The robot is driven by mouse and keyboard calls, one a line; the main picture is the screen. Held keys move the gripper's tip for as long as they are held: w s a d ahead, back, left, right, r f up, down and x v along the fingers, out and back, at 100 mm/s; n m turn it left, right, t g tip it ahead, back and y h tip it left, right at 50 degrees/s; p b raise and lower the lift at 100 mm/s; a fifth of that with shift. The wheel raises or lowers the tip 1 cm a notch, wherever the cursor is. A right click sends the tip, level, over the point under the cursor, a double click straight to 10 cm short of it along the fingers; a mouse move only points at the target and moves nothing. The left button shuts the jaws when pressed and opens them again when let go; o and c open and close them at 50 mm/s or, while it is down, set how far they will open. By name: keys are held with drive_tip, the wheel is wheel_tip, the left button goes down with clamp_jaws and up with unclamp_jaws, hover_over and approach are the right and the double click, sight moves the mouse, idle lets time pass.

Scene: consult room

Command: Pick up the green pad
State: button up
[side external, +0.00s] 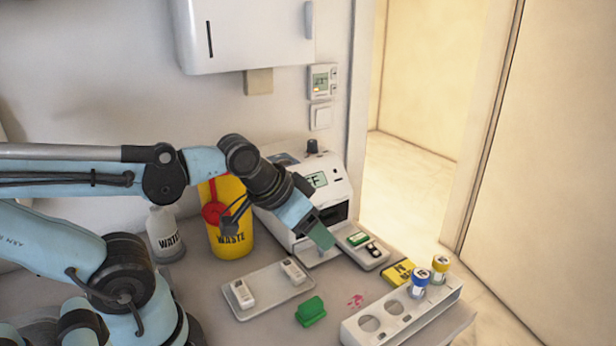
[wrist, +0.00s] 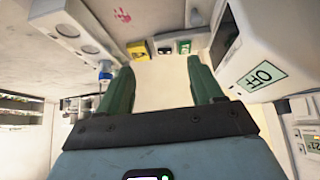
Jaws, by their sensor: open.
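Two green things show in the side external view. A small flat green pad (side external: 357,239) lies on a small pale tray next to a black one; it also shows in the wrist view (wrist: 185,46), far off between the fingers. A larger green block (side external: 311,311) lies on the table in front of the flat grey tray; I cannot see it in the wrist view. My gripper (side external: 322,240) has green fingers and hangs above the table in front of the white machine, left of the small pad. In the wrist view my gripper (wrist: 160,72) is open, with nothing between its fingers.
The white machine (side external: 332,186) stands behind my gripper, beside a yellow waste bin (side external: 234,238). A grey tray (side external: 264,303) holds two white items.

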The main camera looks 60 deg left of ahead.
sight(311, 304)
drive_tip(key=s+d+f+g, duration=0.2)
drive_tip(key=s+d+g, duration=0.15)
drive_tip(key=g, duration=0.35)
drive_tip(key=shift+n, duration=0.3)
drive_tip(key=shift+w+d+f, duration=0.15)
drive_tip(key=shift+f, duration=1.75)
drive_tip(key=shift+w+d+f, duration=0.1)
drive_tip(key=shift+d+f, duration=0.1)
drive_tip(key=shift+f, duration=1.75)
drive_tip(key=shift+w+d+f, duration=0.15)
drive_tip(key=shift+f, duration=1.75)
drive_tip(key=c, duration=1.1)
